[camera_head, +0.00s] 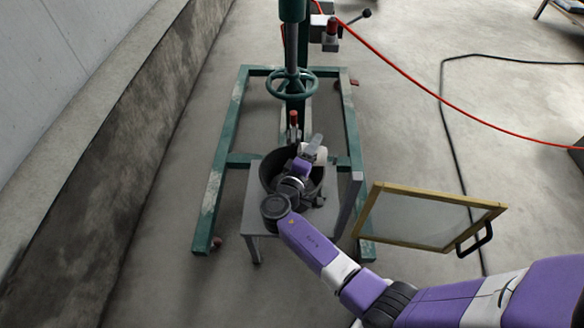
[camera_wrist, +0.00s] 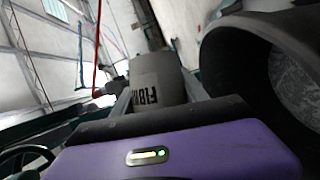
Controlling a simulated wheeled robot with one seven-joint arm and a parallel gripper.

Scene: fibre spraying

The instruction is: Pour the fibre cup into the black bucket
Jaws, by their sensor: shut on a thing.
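The black bucket (camera_head: 267,173) stands on a small grey table, partly hidden behind my arm. It also fills the right of the wrist view (camera_wrist: 222,55), where its rim and greyish inside show. My gripper (camera_head: 312,148) is over the bucket's far right side. It is shut on the fibre cup (camera_wrist: 160,78), a pale grey cup with dark lettering that reads upside down in the wrist view. The cup also shows as a small pale shape in the head view (camera_head: 319,155). It is beside the bucket's rim in the wrist view. The cup's mouth and contents cannot be made out.
A green steel frame with a handwheel (camera_head: 291,83) surrounds the grey table (camera_head: 257,215). A wooden-framed clear panel with a black handle (camera_head: 428,215) stands right of the table. A red hose (camera_head: 420,85) and a black cable (camera_head: 445,115) run at right. A concrete wall is at left.

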